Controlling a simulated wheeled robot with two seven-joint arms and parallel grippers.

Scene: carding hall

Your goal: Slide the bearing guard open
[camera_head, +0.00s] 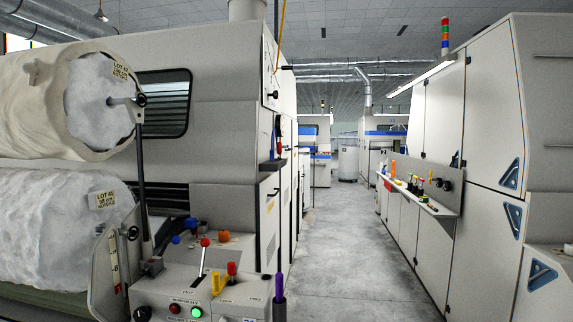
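I cannot single out a bearing guard for certain in this view. At the left, a roll shaft end with a dark knob (140,100) sits at the top of an upright dark bar (143,180). Below it, a grey side plate (104,272) with a small knob (132,233) stands by the lower roll. Neither of my grippers is in view, and no arm of mine shows.
A control console (172,290) with red, blue, orange and yellow handles stands at the lower left. Two wrapped white rolls (95,100) (50,225) are behind it. The grey aisle floor (335,250) is clear. Cabinets (480,130) with a shelf of small items line the right.

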